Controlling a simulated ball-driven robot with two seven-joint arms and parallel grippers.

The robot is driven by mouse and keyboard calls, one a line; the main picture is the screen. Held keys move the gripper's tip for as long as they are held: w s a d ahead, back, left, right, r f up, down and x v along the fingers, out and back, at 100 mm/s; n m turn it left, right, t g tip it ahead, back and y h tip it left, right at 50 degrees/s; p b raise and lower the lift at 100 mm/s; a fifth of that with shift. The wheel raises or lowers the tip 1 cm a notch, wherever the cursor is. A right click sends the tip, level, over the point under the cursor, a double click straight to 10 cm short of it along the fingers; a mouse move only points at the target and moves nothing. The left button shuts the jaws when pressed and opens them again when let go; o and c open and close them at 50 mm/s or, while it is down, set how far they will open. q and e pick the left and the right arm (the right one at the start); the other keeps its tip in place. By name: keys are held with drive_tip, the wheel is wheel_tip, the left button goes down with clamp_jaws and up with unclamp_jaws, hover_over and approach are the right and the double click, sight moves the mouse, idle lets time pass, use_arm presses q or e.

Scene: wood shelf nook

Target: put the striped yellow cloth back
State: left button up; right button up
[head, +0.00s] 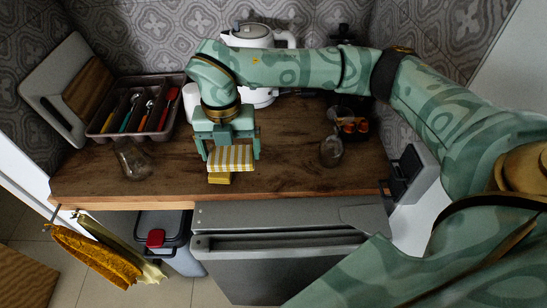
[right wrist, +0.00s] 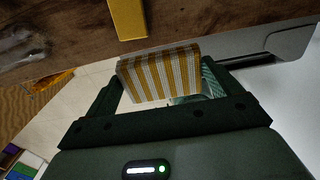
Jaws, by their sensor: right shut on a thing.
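The striped yellow and white cloth (head: 231,159) is a small folded block, held at the front part of the wooden counter. It also shows in the right wrist view (right wrist: 160,74). My right gripper (head: 232,151) points down and is shut on the cloth, with one finger on each side. A plain yellow block (head: 219,179) shows just below the cloth in the head view and also in the right wrist view (right wrist: 128,18). I cannot tell whether the cloth touches it. My left gripper is not in view.
A cutlery tray (head: 106,128) and a glass (head: 131,160) stand to the left on the counter (head: 285,165). Another glass (head: 331,150) stands right. A white kettle (head: 250,40) is behind my arm. A mustard towel (head: 92,258) hangs at the front left. Counter between the glasses is mostly clear.

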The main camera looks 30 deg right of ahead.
approach(274, 164)
drive_tip(key=a+r, duration=0.2)
drive_tip(key=a, duration=0.3)
drive_tip(key=d+f+b, duration=0.1)
drive_tip(key=d+f, duration=0.2)
drive_tip(key=shift+s+d+f, duration=0.1)
drive_tip(key=shift+f, duration=0.05)
drive_tip(key=shift+d+f+b, duration=0.3)
drive_tip(key=shift+f+b, duration=0.05)
drive_tip(key=shift+f, duration=0.05)
drive_tip(key=f, duration=0.2)
drive_tip(key=d+f+b, duration=0.1)
drive_tip(key=f, duration=0.1)
drive_tip(key=shift+d, duration=0.15)
drive_tip(key=shift+f, duration=0.3)
drive_tip(key=shift+r, duration=0.15)
drive_tip(key=o, duration=0.7)
